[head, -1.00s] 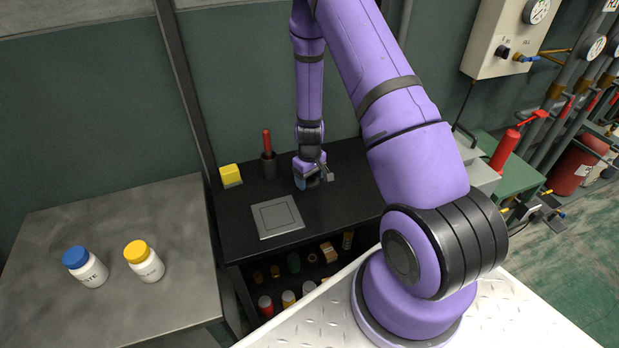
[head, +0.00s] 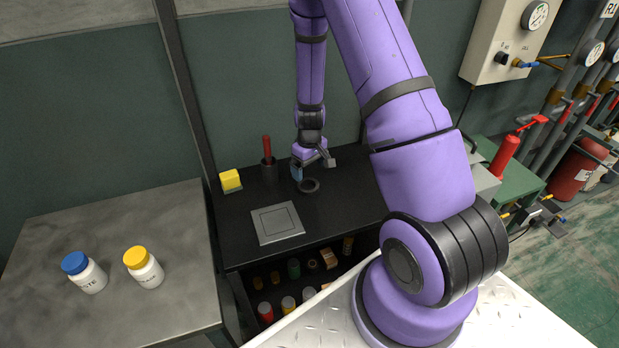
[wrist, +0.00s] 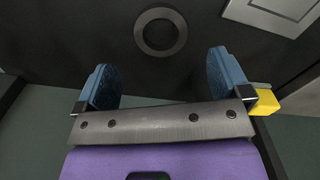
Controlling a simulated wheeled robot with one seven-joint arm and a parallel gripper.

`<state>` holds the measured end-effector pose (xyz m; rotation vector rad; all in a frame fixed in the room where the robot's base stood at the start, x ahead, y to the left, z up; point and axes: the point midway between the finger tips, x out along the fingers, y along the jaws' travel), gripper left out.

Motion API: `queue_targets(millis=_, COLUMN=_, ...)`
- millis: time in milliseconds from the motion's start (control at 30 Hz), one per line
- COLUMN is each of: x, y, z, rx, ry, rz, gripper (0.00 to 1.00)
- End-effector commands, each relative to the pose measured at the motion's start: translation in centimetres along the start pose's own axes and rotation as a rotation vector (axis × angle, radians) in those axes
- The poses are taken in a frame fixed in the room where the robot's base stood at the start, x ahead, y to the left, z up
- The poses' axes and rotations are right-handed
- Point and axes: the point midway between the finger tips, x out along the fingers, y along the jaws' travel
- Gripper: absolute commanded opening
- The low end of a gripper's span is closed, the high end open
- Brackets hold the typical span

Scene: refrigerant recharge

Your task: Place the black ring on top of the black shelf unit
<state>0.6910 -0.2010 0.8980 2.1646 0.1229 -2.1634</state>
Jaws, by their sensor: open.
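The black ring (head: 309,186) lies flat on the black top of the shelf unit (head: 345,200). In the wrist view the ring (wrist: 160,32) lies beyond the fingertips, apart from them, on the dark top. My gripper (head: 311,168) is just above and behind the ring in the head view. In the wrist view my gripper (wrist: 163,75) is open, its two blue pads wide apart with nothing between them.
On the shelf top are a grey square plate (head: 278,223), a yellow block (head: 230,180) and a dark cup with a red handle (head: 268,165). Several jars (head: 288,304) and small items sit on the shelves below. A grey table (head: 130,215) at left holds two white bottles.

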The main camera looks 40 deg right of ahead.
Motion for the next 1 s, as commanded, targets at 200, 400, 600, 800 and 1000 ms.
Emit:
queue_targets(millis=200, x=-3.4, y=0.0, z=0.0, rx=0.000, ry=0.002, rz=0.001, gripper=0.95)
queue_targets(millis=400, x=-4.9, y=-0.1, z=0.0, rx=0.000, ry=0.001, rz=0.000, gripper=0.95)
queue_targets(millis=600, x=-8.1, y=-0.9, z=-0.3, rx=0.004, ry=0.031, rz=-0.005, gripper=0.95)
queue_targets(millis=800, x=-15.3, y=-3.4, z=0.1, rx=0.017, ry=0.097, rz=-0.020, gripper=0.95)
queue_targets(millis=1000, x=-22.2, y=-6.0, z=1.9, rx=0.029, ry=0.161, rz=-0.031, gripper=0.95)
